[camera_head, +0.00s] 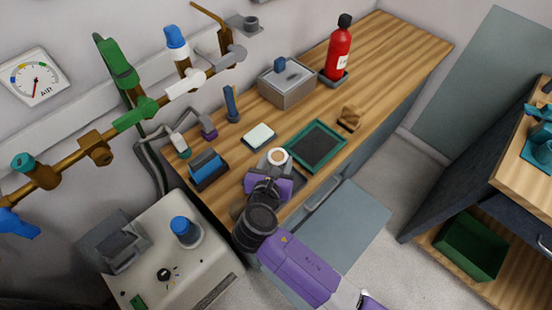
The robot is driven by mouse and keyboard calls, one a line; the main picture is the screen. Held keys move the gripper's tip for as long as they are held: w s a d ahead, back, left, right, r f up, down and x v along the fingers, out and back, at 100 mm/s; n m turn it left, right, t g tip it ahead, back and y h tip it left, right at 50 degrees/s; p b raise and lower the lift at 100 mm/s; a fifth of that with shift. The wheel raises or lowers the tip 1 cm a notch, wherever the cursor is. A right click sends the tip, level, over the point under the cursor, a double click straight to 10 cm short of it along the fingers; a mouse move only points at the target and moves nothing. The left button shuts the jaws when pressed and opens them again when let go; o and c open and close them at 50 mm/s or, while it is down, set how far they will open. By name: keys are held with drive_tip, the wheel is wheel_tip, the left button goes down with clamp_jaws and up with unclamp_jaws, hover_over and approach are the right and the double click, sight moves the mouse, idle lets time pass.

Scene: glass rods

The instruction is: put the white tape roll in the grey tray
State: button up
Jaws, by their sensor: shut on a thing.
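The white tape roll (277,156) shows as a pale ring with a tan centre at the tip of my gripper (272,171). My gripper reaches over the workbench from the front and is shut on the roll; its fingertips are partly hidden by the wrist. I cannot tell whether the roll touches the bench. Just right of it lies a flat tray (314,147) with a dark grey floor and green rim, which looks empty. A small grey tray (334,79) sits under a red bottle farther back. Which one is the task's grey tray is unclear.
A grey lidded box (287,84) stands at the back. A white block (259,136), a blue-topped holder (207,169) and a wooden piece (349,118) stand around the green-rimmed tray. Pipes with valves (118,62) run along the wall. The right end of the bench is clear.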

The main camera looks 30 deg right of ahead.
drive_tip(key=shift+f+b, duration=2.2)
drive_tip(key=shift+b, duration=0.3)
drive_tip(key=o, duration=1.4)
drive_tip(key=shift+s, duration=0.1)
drive_tip(key=v, duration=0.7)
drive_tip(key=shift+s+a+r, duration=0.2)
drive_tip(key=shift+s+a, duration=0.05)
drive_tip(key=shift+s, duration=0.05)
